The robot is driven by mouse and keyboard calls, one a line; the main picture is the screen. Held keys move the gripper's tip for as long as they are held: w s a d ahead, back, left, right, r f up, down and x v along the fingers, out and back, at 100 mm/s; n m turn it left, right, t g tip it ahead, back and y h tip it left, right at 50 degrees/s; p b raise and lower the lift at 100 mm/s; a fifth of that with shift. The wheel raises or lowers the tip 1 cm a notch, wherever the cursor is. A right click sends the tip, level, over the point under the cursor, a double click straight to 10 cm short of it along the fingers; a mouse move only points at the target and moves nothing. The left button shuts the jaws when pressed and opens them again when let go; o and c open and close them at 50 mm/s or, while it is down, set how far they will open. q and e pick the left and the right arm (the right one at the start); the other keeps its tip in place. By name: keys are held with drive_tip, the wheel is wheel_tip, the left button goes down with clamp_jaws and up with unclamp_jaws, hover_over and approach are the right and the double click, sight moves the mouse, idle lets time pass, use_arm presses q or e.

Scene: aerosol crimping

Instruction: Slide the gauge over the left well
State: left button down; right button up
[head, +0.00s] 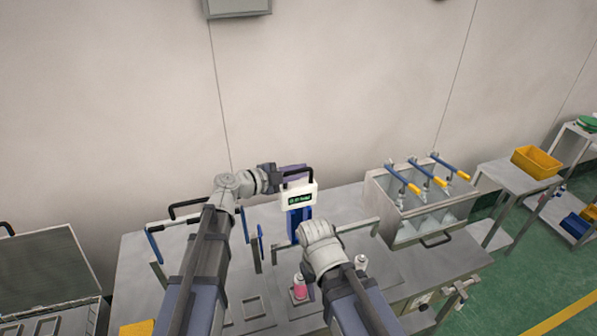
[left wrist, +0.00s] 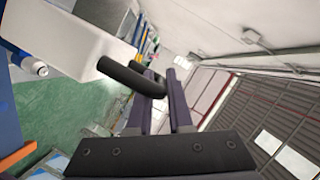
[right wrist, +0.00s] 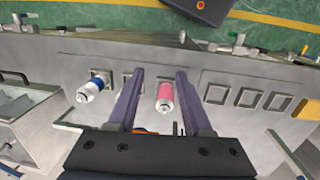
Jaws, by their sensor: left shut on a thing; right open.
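The gauge (head: 298,196) is a white box with a green display and a black loop handle, above a blue upright (head: 298,225) at the back of the bench. My left gripper (head: 283,174) is shut on the handle; the left wrist view shows the dark handle (left wrist: 128,74) between the fingers (left wrist: 164,85) and the white gauge body (left wrist: 70,42). A pink can (right wrist: 165,97) and a white can with blue (right wrist: 89,91) stand at square wells in the plate. My right gripper (right wrist: 160,78) is open above the pink can, not around it. My right arm hides its fingers in the head view.
Empty square frames (right wrist: 248,98) lie along the plate beside the pink can. A metal box (head: 425,225) with several blue-and-yellow levers stands at the right of the bench. Blue-handled brackets (head: 247,226) stand near my left arm. A yellow bin (head: 536,162) sits farther right.

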use_arm(q)
drive_tip(key=a, duration=0.2)
drive_tip(key=s+a, duration=0.1)
drive_tip(key=a, duration=0.1)
drive_tip(key=shift+s+a, duration=0.2)
drive_tip(key=shift+d, duration=0.1)
drive_tip(key=c, duration=0.8)
unclamp_jaws()
drive_tip(key=shift+c, duration=0.2)
drive_tip(key=p+v, duration=0.1)
drive_tip(key=v, duration=0.7)
drive_tip(key=shift+p, duration=0.3)
drive_tip(key=shift+w, duration=0.1)
